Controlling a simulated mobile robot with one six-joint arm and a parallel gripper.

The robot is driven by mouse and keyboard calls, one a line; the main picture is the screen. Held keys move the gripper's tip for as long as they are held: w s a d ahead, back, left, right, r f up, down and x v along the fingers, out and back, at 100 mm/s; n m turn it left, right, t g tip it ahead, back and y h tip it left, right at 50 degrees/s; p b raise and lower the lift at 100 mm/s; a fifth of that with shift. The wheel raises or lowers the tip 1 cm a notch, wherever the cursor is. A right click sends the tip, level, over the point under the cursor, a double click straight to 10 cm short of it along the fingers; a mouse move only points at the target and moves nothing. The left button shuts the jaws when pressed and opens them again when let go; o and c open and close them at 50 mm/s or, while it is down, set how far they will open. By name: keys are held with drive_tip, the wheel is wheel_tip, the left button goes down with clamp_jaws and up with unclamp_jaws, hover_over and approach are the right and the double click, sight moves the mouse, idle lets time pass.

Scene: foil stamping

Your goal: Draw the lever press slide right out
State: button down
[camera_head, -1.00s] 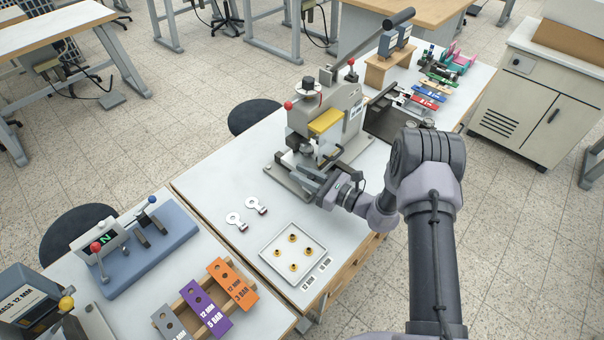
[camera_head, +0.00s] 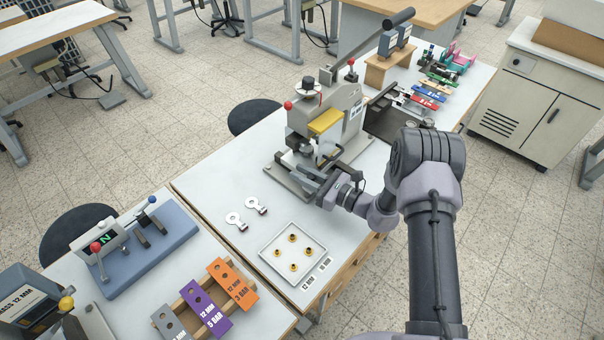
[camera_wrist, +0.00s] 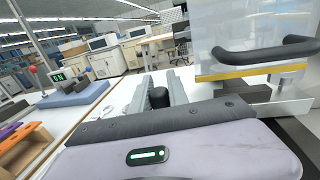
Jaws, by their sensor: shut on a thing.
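The lever press (camera_head: 352,128) stands on the white table, grey with a yellow block on its front and a long black-gripped lever. My gripper (camera_head: 312,174) is low at the front of the press, beside its base plate. In the wrist view my two grey fingers (camera_wrist: 163,88) are shut on a black round knob (camera_wrist: 159,97), which I take to be the slide's. The slide itself is mostly hidden behind my gripper, so how far out it stands cannot be told. The clear guard with a black handle (camera_wrist: 265,50) shows to the right of my fingers.
A white tray (camera_head: 265,254) with several brass rings lies in front of the press, and two metal key-shaped tags (camera_head: 256,205) lie left of it. A blue fixture (camera_head: 150,250) and coloured blocks (camera_head: 232,285) are on the nearer table. Bare tabletop lies left of the press.

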drive_tip(key=s+a+v, duration=0.1)
drive_tip(key=s+v, duration=0.1)
drive_tip(key=v, duration=1.3)
drive_tip(key=shift+a, duration=0.1)
drive_tip(key=c, duration=1.3)
unclamp_jaws()
drive_tip(key=shift+s, duration=0.15)
drive_tip(key=p+v, duration=0.2)
drive_tip(key=v, duration=1.5)
drive_tip(key=shift+d+r, duration=0.1)
drive_tip(key=shift+d, duration=0.15)
